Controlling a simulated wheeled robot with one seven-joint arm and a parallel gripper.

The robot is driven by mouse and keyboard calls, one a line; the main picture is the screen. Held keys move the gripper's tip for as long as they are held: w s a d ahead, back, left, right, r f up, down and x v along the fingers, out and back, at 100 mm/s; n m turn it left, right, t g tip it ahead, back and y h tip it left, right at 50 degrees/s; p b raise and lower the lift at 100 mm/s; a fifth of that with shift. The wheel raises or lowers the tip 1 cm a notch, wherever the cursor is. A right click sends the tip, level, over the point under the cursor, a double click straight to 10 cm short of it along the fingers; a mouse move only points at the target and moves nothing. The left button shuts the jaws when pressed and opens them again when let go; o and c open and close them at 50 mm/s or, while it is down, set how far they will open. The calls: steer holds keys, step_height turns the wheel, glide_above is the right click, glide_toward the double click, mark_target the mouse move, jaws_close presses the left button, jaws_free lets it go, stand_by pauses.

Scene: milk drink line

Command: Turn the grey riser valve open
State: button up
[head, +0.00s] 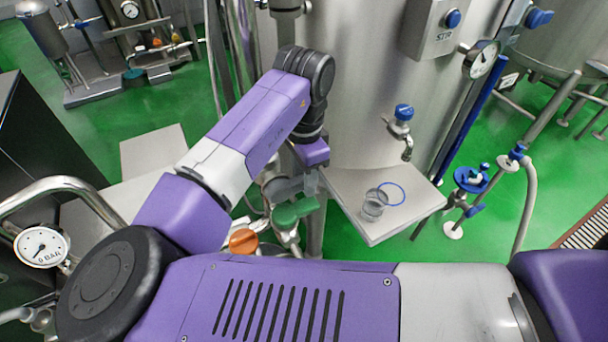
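My gripper (311,181) hangs below the purple wrist, left of the small steel shelf. Its fingers are small and partly hidden, so I cannot tell whether they are open or shut. A grey handle-like part (286,189), seemingly the grey riser valve, lies just left of the fingers, close to or touching them. I cannot tell whether it is gripped. A green valve handle (284,216) sits just below it, and an orange valve handle (243,240) sits lower left. My forearm hides part of the pipes behind.
The steel tank (362,80) stands behind, with a blue-knobbed tap (402,120) on it. The shelf (355,223) holds a clear glass (374,204) and a blue ring (392,193). A pressure gauge (41,246) and bent pipe stand at left. Blue valves (472,179) stand at right.

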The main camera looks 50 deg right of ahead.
steer(key=shift+c, duration=0.2)
jaws_close()
stand_by(1.1)
